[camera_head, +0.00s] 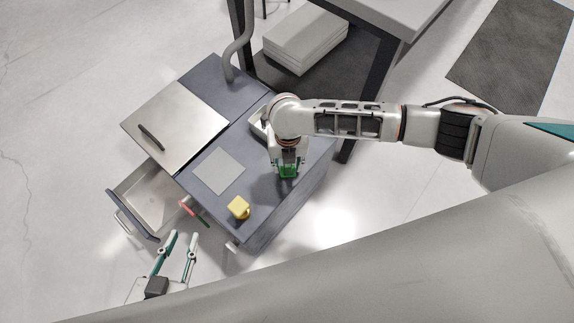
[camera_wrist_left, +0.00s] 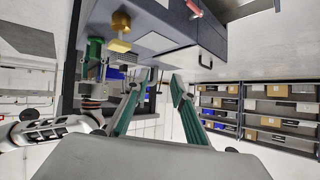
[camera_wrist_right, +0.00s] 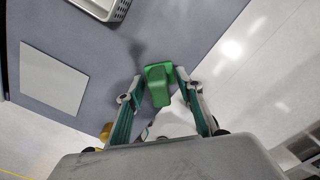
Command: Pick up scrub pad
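A green block-like object with a raised grip, which looks like the scrub pad (camera_head: 288,172), is on the grey worktop near its right front edge. In the right wrist view the green scrub pad (camera_wrist_right: 158,88) is between the fingers. My right gripper (camera_head: 287,165) reaches down over it, fingers apart, one on each side; small gaps seem to show, and contact is not clear. The arm partly hides the pad in the head view. My left gripper (camera_head: 181,236) is open and empty, off the front left of the worktop. It also shows in the left wrist view (camera_wrist_left: 163,78).
On the grey cabinet worktop (camera_head: 270,207) are a yellow object (camera_head: 238,207), a flat grey plate (camera_head: 218,171) and a light tray (camera_wrist_right: 106,8). A metal lid (camera_head: 175,124) with a handle is at left. An open drawer (camera_head: 155,195) juts out at the front left.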

